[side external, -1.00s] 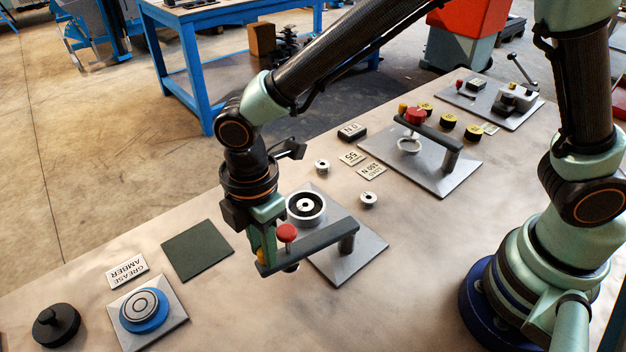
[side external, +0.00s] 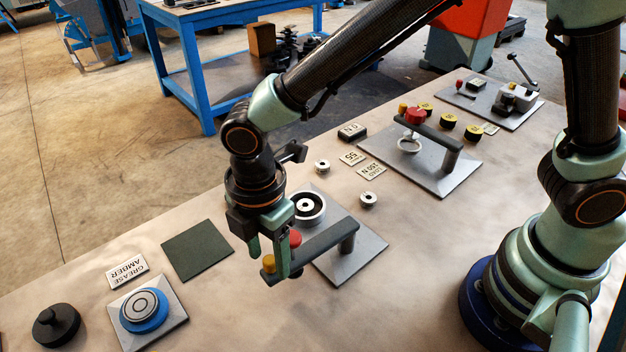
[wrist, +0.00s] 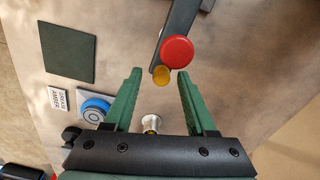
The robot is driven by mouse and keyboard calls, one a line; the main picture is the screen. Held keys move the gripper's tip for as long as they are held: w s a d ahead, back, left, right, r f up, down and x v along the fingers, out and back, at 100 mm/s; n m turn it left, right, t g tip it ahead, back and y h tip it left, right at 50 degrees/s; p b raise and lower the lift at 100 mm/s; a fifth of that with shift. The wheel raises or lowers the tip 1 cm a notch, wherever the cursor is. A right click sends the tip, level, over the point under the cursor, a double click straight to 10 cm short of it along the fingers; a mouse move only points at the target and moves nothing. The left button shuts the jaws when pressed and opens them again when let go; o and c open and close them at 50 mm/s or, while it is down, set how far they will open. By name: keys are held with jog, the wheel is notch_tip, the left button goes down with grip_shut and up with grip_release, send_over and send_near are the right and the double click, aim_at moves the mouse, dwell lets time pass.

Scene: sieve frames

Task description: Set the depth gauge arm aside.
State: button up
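The near gauge arm (side external: 318,245) is a dark grey bar on a post, with a red knob (side external: 295,238) and a yellow knob (side external: 268,263) towards its free end. It stands on a grey plate (side external: 355,262). My gripper (side external: 268,260) is at that free end, with one finger in front of the bar. In the wrist view my gripper (wrist: 159,74) has its fingers apart, and the yellow knob (wrist: 161,76) shows between the tips, just past the red knob (wrist: 177,51). I cannot tell whether a finger touches the bar.
A dark ring with a pale centre (side external: 308,207) sits on the same plate, partly behind my gripper. A similar arm (side external: 430,131) stands further back. A green mat (side external: 198,250) and blue round piece (side external: 144,311) lie left. The front middle bench is clear.

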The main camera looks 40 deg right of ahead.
jog(key=shift+r, duration=0.1)
notch_tip(320, 180, up, 12)
dwell(0.6)
jog(key=shift+d, duration=0.1)
jog(key=d+r+m+t, duration=0.3)
jog(key=d+m+t, duration=0.2)
jog(key=d+m, duration=1.5)
jog(key=shift+s+d+t, duration=0.2)
jog(key=shift+d+t, duration=0.1)
jog(key=shift+d, duration=3.65)
jog(key=shift+r, duration=0.15)
